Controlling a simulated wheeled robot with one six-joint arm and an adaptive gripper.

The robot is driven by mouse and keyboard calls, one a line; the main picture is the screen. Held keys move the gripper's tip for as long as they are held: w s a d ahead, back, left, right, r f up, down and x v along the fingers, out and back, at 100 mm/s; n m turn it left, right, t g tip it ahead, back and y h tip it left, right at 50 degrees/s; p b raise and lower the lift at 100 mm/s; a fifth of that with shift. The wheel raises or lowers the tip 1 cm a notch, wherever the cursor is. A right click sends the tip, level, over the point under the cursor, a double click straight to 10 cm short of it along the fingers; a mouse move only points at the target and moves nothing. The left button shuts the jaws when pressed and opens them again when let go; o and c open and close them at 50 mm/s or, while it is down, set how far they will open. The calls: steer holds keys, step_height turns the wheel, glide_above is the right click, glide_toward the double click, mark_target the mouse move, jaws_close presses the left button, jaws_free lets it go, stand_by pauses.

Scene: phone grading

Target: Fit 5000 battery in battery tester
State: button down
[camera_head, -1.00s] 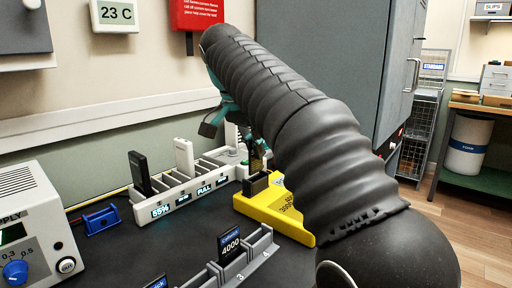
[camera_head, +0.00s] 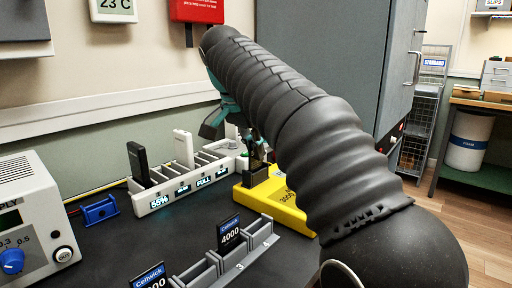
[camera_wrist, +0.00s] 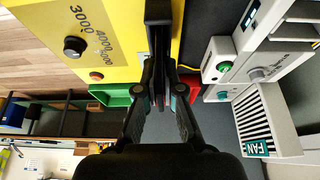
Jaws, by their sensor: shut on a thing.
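The yellow battery tester (camera_head: 285,206) sits on the dark bench under my arm. The 4000 battery (camera_head: 230,233) stands in the grey numbered rack (camera_head: 240,252), with another Cellwick battery (camera_head: 150,278) at the near end.
A white charging rack (camera_head: 165,208) with lit displays holds a black phone (camera_head: 138,162) and a white phone (camera_head: 183,148), left of the tester. A power supply (camera_head: 35,215) and a blue holder (camera_head: 99,211) are at the left. A fan unit (camera_wrist: 268,120) shows in the wrist view.

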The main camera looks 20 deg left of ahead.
steer(key=shift+f+b, duration=0.4)
steer(key=shift+f, duration=0.5)
stand_by(0.4)
steer(key=c, duration=1.2)
jaws_free()
steer(key=shift+c, duration=0.2)
steer(key=shift+v, duration=3.7)
